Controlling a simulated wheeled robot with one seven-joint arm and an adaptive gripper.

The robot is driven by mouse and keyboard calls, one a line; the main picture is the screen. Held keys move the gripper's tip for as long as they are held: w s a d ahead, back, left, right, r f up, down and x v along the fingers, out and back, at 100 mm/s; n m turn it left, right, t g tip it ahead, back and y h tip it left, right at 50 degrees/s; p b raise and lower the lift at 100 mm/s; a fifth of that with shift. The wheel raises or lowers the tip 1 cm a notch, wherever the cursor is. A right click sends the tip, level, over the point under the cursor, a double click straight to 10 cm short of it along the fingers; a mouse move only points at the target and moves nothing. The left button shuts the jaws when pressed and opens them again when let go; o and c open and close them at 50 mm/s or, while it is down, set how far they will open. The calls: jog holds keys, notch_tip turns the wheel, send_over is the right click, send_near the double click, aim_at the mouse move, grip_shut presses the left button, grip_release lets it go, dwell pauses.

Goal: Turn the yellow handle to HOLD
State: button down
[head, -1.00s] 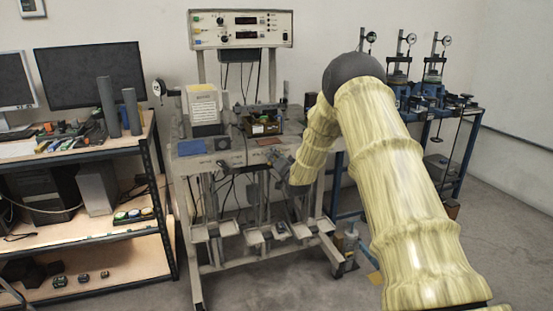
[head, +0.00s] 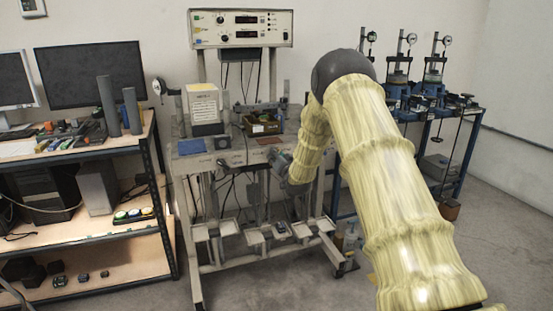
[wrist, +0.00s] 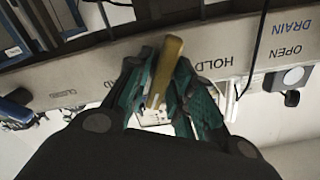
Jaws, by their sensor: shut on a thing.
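The yellow handle (wrist: 165,72) is a short, ochre-coloured bar in the wrist view, slightly tilted in the picture. It stands in front of the grey labelled rail (wrist: 100,72). My gripper (wrist: 162,95) has its teal fingers closed on both sides of the handle. The word HOLD (wrist: 214,61) is printed on the rail just right of the handle. In the head view my gripper (head: 279,160) is at the front edge of the grey bench (head: 215,163); the handle cannot be made out there.
The wrist view also shows the labels DRAIN (wrist: 295,10) and OPEN (wrist: 283,53) at right, with a grey block (wrist: 288,78) below them, and CLOSED (wrist: 63,93) at left. Dark cables cross the rail. A shelf (head: 100,145) stands left of the bench, and blue-framed apparatus (head: 425,95) right.

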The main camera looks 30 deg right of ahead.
jog(key=n, duration=0.3)
jog(key=shift+f+n+b, duration=0.1)
jog(key=shift+n+b, duration=0.25)
jog(key=shift+n, duration=0.05)
jog(key=n, duration=0.3)
jog(key=shift+a+n+b, duration=0.2)
jog(key=shift+n+b, duration=0.1)
jog(key=shift+b, duration=0.1)
jog(key=n+b, duration=0.1)
jog(key=n, duration=0.3)
jog(key=shift+a+f, duration=0.1)
jog(key=shift+n+b, duration=0.6)
jog(key=shift+n, duration=1)
jog(key=c, duration=1.4)
grip_release()
jog(key=shift+c, duration=0.2)
